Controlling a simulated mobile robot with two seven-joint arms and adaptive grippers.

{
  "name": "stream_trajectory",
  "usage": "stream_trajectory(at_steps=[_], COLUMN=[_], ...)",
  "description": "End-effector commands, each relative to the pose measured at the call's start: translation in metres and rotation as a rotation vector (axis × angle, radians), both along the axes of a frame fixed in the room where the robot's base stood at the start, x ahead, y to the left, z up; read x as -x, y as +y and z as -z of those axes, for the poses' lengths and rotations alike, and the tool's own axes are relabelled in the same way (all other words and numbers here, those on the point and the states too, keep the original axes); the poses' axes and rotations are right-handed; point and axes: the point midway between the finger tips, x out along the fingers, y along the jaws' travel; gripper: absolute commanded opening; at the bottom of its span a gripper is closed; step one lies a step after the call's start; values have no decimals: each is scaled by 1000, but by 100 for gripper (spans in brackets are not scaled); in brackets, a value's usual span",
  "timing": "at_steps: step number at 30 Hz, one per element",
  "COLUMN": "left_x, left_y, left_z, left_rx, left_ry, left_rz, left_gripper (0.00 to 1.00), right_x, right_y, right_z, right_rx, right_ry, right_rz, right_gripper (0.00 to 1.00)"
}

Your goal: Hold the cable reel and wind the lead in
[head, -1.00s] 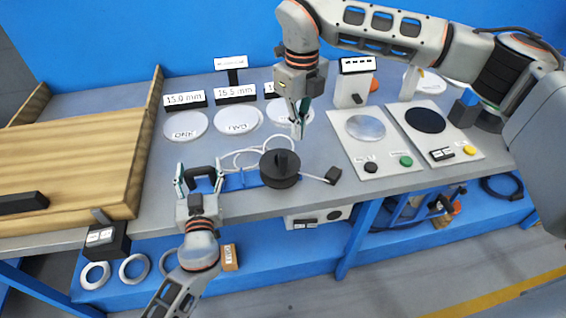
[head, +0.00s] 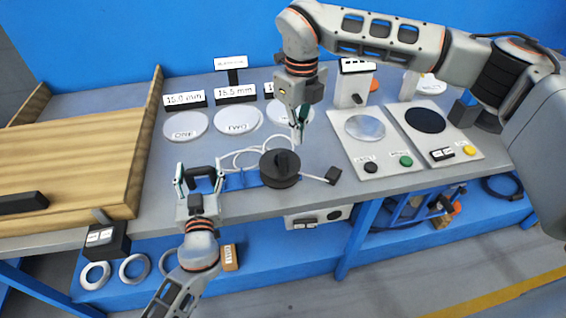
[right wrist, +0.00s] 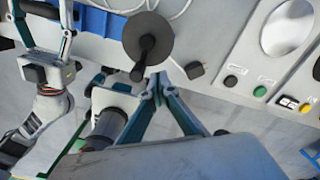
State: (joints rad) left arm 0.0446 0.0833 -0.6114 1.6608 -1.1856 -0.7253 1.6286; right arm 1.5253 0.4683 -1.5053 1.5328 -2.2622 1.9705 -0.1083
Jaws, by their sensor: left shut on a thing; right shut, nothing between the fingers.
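The cable reel has a dark round drum (head: 281,169) with a crank knob, a blue base (head: 240,180) and a black handle (head: 201,172) at its left end. It lies near the bench's front edge. The white lead (head: 245,153) loops on the bench behind the drum, and a dark plug (head: 333,175) lies to the right. My left gripper (head: 199,180) is shut on the handle. My right gripper (head: 299,130) is shut and empty, above the bench behind the drum. In the right wrist view the drum (right wrist: 148,40) shows beyond its closed fingertips (right wrist: 156,78).
White discs (head: 237,120) with size labels stand behind the reel. Two panels with buttons (head: 378,150) are to the right. A wooden board (head: 70,160) with raised edges is at the left. Rings (head: 133,267) and boxes sit on the lower blue shelf.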

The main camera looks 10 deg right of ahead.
Motion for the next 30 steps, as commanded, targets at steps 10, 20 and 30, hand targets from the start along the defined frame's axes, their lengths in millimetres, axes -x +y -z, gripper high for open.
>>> stream_trajectory(at_steps=[10,20,30], left_x=[0,0,0], left_y=[0,0,0], left_z=[0,0,0], left_rx=[2,1,1], left_ry=[0,0,0], left_rz=[1,1,1], left_gripper=[8,8,8], right_x=[0,0,0], right_y=[0,0,0], right_z=[19,37,48], right_rx=[1,1,0], right_ry=[2,1,0], right_rz=[1,1,1], right_gripper=[0,0,0])
